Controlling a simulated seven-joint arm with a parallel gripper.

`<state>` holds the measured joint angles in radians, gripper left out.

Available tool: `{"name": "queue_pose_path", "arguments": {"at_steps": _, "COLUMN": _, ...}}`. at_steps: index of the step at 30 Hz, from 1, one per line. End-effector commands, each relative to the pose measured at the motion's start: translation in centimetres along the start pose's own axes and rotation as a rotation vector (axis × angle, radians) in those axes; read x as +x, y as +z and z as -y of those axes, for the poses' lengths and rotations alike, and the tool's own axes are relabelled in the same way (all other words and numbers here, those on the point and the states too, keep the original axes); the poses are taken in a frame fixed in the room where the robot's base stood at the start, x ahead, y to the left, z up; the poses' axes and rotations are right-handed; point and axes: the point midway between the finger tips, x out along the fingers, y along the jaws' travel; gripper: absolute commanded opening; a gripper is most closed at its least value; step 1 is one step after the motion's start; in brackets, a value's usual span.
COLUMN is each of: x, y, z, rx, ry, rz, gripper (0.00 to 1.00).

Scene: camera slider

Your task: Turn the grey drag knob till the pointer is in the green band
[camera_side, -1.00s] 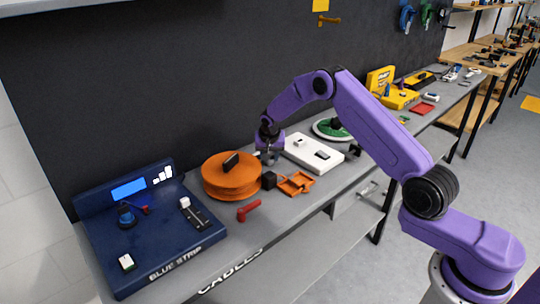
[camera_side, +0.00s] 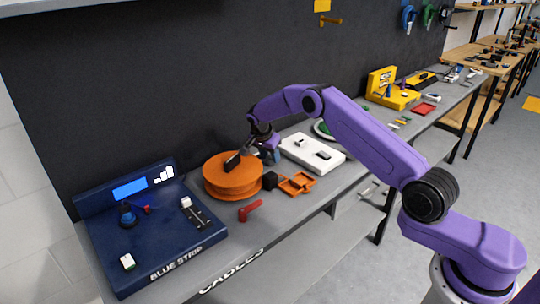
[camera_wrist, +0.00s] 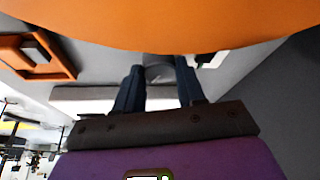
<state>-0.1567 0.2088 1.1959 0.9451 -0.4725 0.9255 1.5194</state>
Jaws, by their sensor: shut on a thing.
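The orange reel (camera_side: 232,182) stands on the grey bench, with a dark bar (camera_side: 233,160) on its top. Its orange edge (camera_wrist: 160,25) fills the top of the wrist view. My gripper (camera_side: 257,153) is at the reel's right rear side, tilted. In the wrist view my gripper's two dark fingers (camera_wrist: 160,75) are shut on a rounded grey piece, the grey drag knob (camera_wrist: 159,72), close beside the reel. The fingers partly cover the knob. I cannot make out the pointer or the green band in either view.
A black block (camera_side: 270,180) and an orange tray (camera_side: 297,184) stand right of the reel. A red handle (camera_side: 250,210) lies in front. A white box (camera_side: 312,153) is behind my gripper's right side. The blue console (camera_side: 150,240) is at left.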

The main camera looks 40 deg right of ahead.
Motion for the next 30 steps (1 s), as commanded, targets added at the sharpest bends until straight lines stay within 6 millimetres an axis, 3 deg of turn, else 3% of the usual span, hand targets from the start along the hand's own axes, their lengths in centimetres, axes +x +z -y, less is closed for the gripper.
{"name": "queue_pose_path", "arguments": {"at_steps": 12, "x": 0.0, "y": 0.2, "z": 0.0, "rx": 0.005, "ry": 0.004, "rz": 0.004, "gripper": 0.09}}
{"name": "queue_pose_path", "arguments": {"at_steps": 13, "x": 0.0, "y": 0.2, "z": 0.0, "rx": 0.005, "ry": 0.004, "rz": 0.004, "gripper": 0.45}}
{"name": "queue_pose_path", "arguments": {"at_steps": 15, "x": 0.0, "y": 0.2, "z": 0.0, "rx": 0.004, "ry": 0.003, "rz": 0.003, "gripper": 0.64}}
{"name": "queue_pose_path", "arguments": {"at_steps": 25, "x": -0.2, "y": 0.1, "z": 0.0, "rx": 0.004, "ry": 0.002, "rz": 0.001, "gripper": 0.64}}
{"name": "queue_pose_path", "arguments": {"at_steps": 30, "x": -1.9, "y": 0.1, "z": 0.1, "rx": 0.004, "ry": 0.000, "rz": 0.001, "gripper": 0.64}}
